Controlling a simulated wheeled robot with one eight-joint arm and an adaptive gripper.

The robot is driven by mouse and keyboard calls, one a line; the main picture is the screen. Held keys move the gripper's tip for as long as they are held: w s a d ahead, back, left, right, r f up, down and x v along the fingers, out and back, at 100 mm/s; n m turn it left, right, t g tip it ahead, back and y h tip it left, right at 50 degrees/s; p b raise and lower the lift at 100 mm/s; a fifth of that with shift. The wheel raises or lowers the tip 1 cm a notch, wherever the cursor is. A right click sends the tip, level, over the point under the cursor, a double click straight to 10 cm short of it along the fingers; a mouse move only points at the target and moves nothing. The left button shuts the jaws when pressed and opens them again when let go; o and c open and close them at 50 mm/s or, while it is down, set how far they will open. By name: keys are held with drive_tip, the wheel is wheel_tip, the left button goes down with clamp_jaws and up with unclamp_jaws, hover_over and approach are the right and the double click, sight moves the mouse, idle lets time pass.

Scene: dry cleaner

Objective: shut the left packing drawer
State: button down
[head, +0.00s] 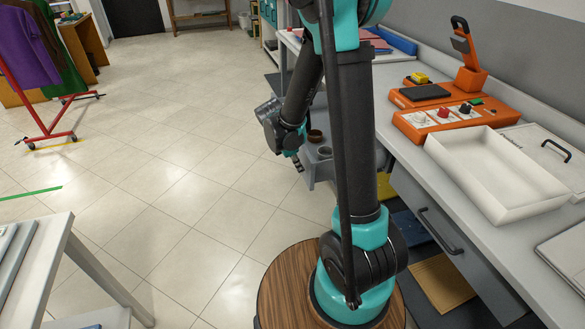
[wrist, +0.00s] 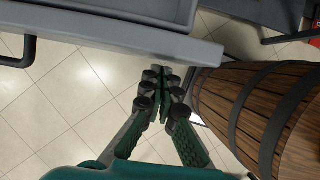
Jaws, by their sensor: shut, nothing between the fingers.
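The left packing drawer (head: 322,173) is a grey drawer pulled out from under the counter, partly hidden behind my arm in the head view. Small round items, one brown, lie in it. In the wrist view its grey front (wrist: 110,36) crosses the top, with a dark bar handle (wrist: 30,52) at the left. My gripper (head: 298,165) is shut and empty, pointing down beside the drawer's front. In the wrist view the closed fingertips (wrist: 163,72) are close to the front, away from the handle; I cannot tell whether they touch.
The counter (head: 400,150) holds a white tray (head: 495,180) and an orange device (head: 450,117). A second drawer (head: 450,250) nearer me is shut. A red clothes rack (head: 45,125) stands at the left and a table (head: 40,255) at lower left. The tiled floor between is clear.

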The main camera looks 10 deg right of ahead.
drive_tip(key=shift+d, duration=0.15)
drive_tip(key=w+d, duration=0.1)
drive_tip(key=d, duration=0.7)
drive_tip(key=w+d, duration=0.1)
drive_tip(key=d, duration=0.8)
drive_tip(key=w+d, duration=0.2)
drive_tip(key=d, duration=0.7)
